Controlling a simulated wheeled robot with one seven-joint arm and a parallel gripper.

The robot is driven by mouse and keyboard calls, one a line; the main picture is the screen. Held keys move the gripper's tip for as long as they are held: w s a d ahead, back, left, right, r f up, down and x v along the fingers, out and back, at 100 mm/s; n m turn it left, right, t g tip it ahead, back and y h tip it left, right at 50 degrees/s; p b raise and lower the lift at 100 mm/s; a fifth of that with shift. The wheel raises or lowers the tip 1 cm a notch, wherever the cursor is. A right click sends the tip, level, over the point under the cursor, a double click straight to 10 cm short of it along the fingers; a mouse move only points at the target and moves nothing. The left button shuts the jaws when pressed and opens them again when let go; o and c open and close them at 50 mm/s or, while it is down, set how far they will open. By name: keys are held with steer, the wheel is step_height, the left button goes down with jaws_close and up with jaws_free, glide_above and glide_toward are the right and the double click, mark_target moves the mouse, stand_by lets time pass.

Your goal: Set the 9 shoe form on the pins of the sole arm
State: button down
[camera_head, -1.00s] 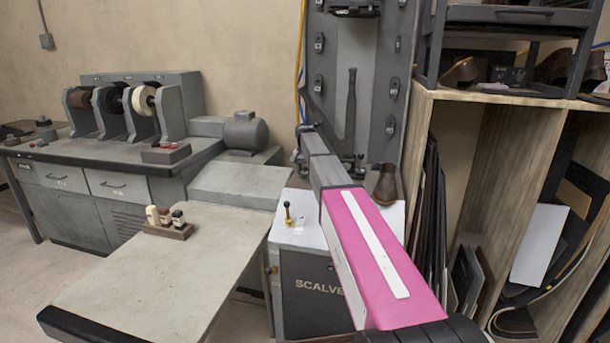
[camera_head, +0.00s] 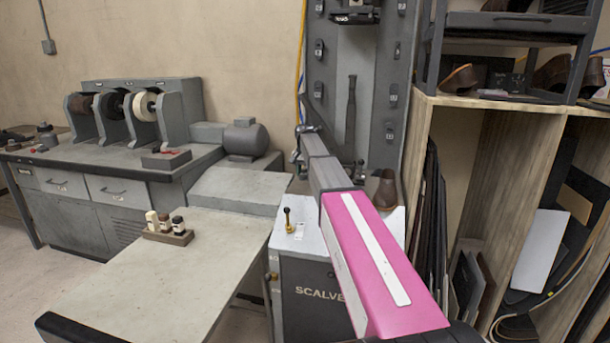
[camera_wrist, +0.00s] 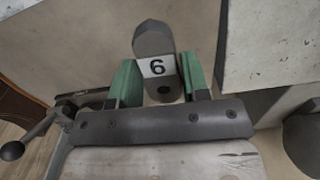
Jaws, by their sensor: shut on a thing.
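My gripper (camera_wrist: 159,78) is shut on a grey shoe form (camera_wrist: 152,42) with a rounded top, held between its two green pads in the wrist view. The form's white label shows a figure that reads as a 6 in this view; it could be a 9 seen upside down. A dark hole shows below the label. In the head view my pink arm reaches toward the machine marked SCALVE (camera_head: 305,275), and the gripper and form cannot be made out. I cannot identify the sole arm or its pins with certainty.
A brown shoe (camera_head: 387,188) stands on the machine beside my arm. A brass-based lever (camera_head: 287,218) rises from its top. A pale worktable (camera_head: 150,275) carries small bottles (camera_head: 165,222) at the left. Wooden shelving (camera_head: 500,170) stands at the right. A ball-ended lever (camera_wrist: 35,135) is left of my gripper.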

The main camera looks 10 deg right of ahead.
steer(key=shift+s+a+r, duration=0.25)
steer(key=shift+s+r, duration=0.35)
steer(key=shift+r, duration=0.2)
steer(key=shift+s+a+r, duration=0.25)
steer(key=shift+s+r, duration=0.4)
steer(key=shift+r, duration=0.15)
steer(key=shift+s+a+r, duration=0.25)
steer(key=shift+s+r, duration=0.35)
steer(key=shift+r, duration=0.2)
